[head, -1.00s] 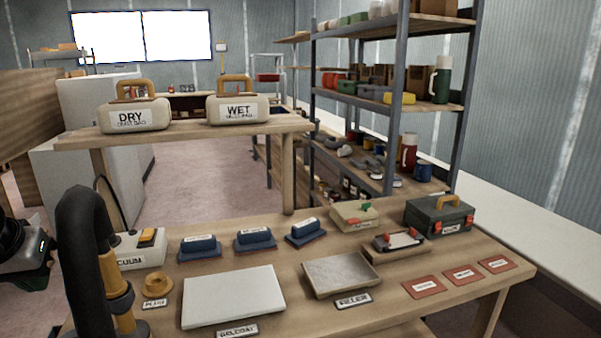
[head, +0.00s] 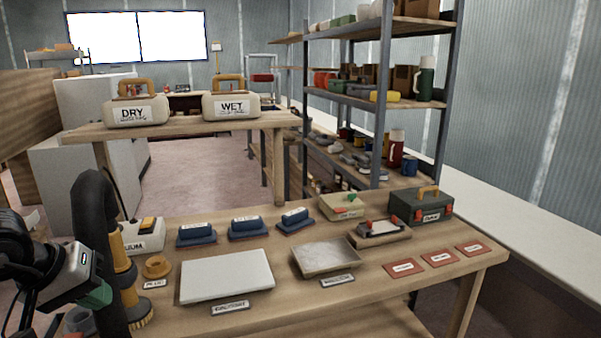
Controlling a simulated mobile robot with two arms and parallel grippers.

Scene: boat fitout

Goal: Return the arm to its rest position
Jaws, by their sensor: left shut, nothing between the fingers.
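My left gripper (head: 97,297) comes in from the left edge in the head view, at the near left corner of the workbench (head: 390,290). It is shut and holds nothing. Its tips are partly hidden behind the black vacuum hose (head: 92,215). My right gripper is not in view.
The hose with its yellow brush end stands close beside my left gripper. A grey toolbox (head: 420,206) stands at the back right. The bench front is mostly clear.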

